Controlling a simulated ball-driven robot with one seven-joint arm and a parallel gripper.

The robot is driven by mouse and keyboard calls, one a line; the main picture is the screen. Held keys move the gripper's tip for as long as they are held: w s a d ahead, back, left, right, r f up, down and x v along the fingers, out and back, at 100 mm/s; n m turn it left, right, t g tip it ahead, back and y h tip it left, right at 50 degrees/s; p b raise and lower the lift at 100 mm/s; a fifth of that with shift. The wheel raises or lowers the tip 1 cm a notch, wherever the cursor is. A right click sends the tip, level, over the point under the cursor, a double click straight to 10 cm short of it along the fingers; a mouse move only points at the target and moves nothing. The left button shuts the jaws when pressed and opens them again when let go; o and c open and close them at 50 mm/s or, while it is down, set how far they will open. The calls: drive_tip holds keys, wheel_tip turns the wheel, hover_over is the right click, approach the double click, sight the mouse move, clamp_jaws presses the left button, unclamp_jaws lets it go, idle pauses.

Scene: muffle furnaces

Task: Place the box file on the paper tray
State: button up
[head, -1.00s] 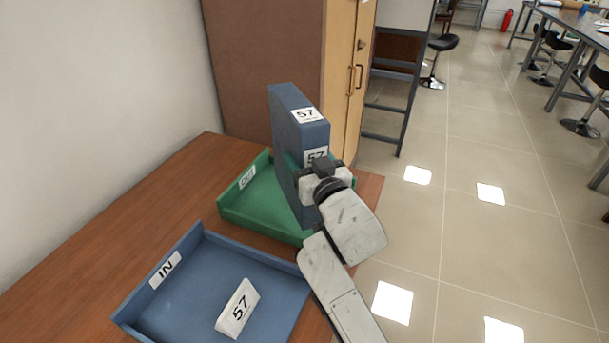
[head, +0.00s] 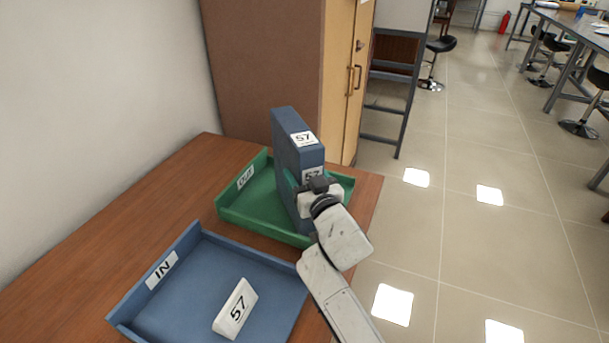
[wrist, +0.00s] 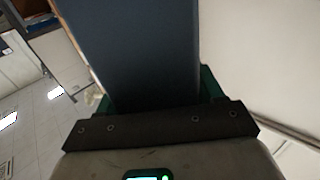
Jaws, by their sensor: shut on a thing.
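The box file (head: 291,160) is dark blue, with white "57" labels on its top and its near narrow side. It stands upright inside the outline of the green paper tray (head: 238,212), which is labelled "OUT". I cannot tell whether its bottom touches the tray floor. My gripper (head: 308,185) is shut on the near narrow side of the box file. In the wrist view the box file (wrist: 130,60) fills the space ahead of the gripper.
Both trays are on a brown wooden table (head: 150,215) against a white wall. A brown cabinet (head: 265,70) with a light wooden door stands behind the green tray. Open tiled floor (head: 450,230) lies to the right, with stools and benches farther off.

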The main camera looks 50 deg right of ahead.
drive_tip(key=o, duration=1.3)
drive_tip(key=shift+o, duration=0.2)
drive_tip(key=b+v, duration=0.1)
drive_tip(key=v, duration=1.1)
drive_tip(key=shift+r, duration=0.1)
